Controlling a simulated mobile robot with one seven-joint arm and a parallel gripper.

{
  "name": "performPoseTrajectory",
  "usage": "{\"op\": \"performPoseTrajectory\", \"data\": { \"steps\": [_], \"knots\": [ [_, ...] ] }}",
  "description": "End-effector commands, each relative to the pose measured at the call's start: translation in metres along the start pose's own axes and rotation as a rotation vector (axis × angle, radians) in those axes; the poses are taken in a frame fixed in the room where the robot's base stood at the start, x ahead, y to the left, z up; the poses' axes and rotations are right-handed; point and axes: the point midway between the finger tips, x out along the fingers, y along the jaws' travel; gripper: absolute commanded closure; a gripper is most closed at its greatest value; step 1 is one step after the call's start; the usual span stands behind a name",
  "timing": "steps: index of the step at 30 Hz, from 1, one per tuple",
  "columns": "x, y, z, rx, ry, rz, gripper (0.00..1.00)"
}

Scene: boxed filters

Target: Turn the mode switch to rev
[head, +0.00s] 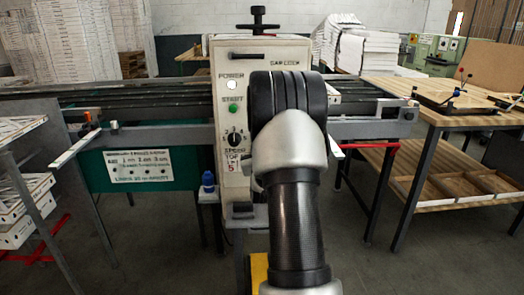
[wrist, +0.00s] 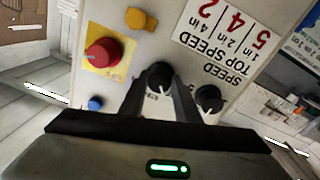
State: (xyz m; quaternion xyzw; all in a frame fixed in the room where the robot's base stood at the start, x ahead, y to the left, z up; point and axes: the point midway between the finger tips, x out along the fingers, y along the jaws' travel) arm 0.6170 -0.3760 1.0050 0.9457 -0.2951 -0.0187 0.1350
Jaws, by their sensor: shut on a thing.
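In the wrist view, my gripper (wrist: 161,92) has its two dark fingers on either side of a black rotary knob (wrist: 160,72) and is shut on it. This knob appears to be the mode switch; a pale pointer mark shows on it, but its position labels, including rev, cannot be read. A second black knob (wrist: 208,98) sits just to the right, by the SPEED lettering. In the head view, my arm covers the right part of the machine's pale control box (head: 231,188), hiding my gripper and the held knob.
A wooden workbench (head: 455,100) stands right of the machine. A blue bottle (head: 208,181) stands by the box.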

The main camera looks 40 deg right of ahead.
Motion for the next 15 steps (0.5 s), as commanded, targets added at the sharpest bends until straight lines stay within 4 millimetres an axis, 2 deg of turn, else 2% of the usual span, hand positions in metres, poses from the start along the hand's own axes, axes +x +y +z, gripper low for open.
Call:
{"op": "performPoseTrajectory", "data": {
  "steps": [15],
  "knots": [
    [0.0020, 0.0026, -0.0049, -0.062, 0.013, 0.003, 0.93]
  ]
}}
